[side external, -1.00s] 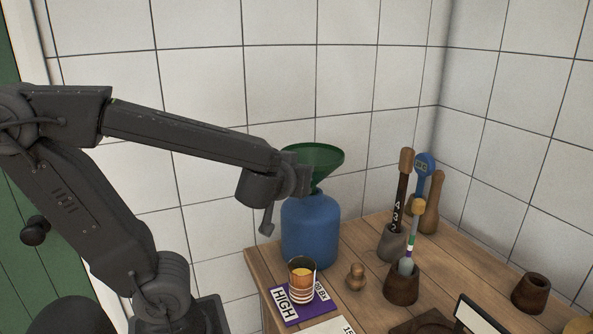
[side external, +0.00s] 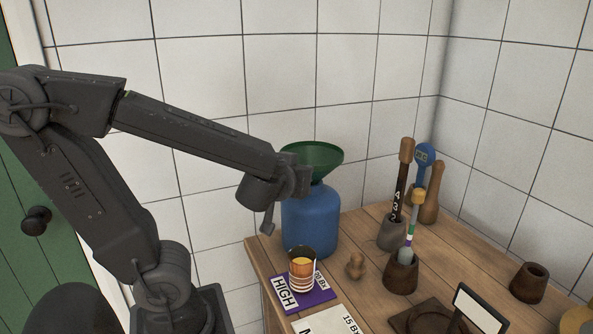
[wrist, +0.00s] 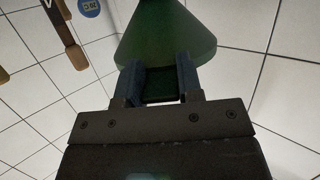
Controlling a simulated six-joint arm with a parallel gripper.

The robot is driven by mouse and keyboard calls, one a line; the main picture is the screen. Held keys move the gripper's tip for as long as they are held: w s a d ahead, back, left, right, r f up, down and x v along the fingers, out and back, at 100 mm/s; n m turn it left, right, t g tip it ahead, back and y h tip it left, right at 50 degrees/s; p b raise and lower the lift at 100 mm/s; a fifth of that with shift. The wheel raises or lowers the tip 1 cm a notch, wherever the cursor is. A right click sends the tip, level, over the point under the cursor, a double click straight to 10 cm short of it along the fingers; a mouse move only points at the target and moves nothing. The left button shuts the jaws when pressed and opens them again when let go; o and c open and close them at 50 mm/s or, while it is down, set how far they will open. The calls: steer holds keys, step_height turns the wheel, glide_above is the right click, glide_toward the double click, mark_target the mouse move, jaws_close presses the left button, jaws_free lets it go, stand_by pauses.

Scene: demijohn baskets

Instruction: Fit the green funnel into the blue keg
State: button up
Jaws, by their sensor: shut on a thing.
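The green funnel (side external: 318,160) is wide end up at the top of the blue keg (side external: 312,225) in the side view. Its narrow lower part meets the keg's top, and its spout is not visible there. My gripper (side external: 303,180) is shut on the funnel at the keg's upper left. In the wrist view, the fingers of my gripper (wrist: 159,82) close on a dark green part below the funnel's cone (wrist: 165,35). The keg stands upright on the wooden table and is out of the wrist view. How deep the spout sits is hidden.
A small wooden knob (side external: 355,266) and wooden holders with upright tools (side external: 402,272) stand to the right. The tiled wall is close behind.

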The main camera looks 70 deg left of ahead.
steer(key=o, duration=1.1)
steer(key=shift+c, duration=0.2)
steer(key=v, duration=1.4)
steer(key=shift+a+f, duration=0.1)
steer(key=shift+f, duration=0.05)
